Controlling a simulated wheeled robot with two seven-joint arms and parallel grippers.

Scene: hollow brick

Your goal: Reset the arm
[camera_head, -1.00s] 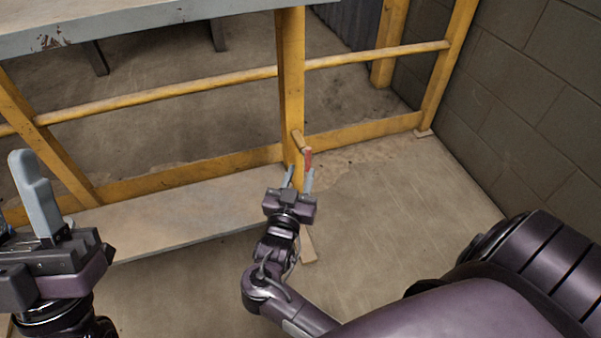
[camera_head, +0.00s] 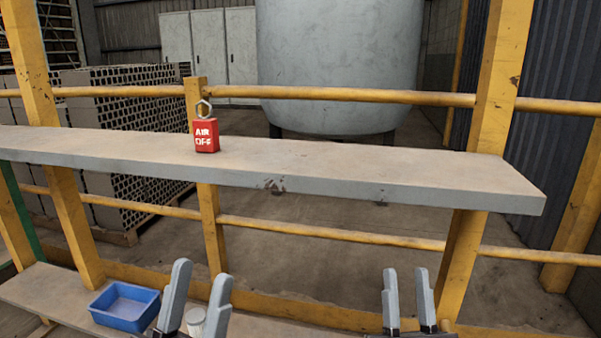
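My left gripper (camera_head: 195,297) is at the bottom of the head view, left of centre. Its two grey fingers point up and stand apart, with nothing held between them. My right gripper (camera_head: 409,300) is at the bottom, right of centre. Its grey fingers also stand upright with a gap between them, and it looks empty. Both grippers appear in front of the yellow frame, below the upper shelf in the picture. The arms behind the grippers are mostly out of view.
A grey upper shelf (camera_head: 330,172) crosses the view, carrying a red "AIR OFF" block (camera_head: 206,136) with a metal ring.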

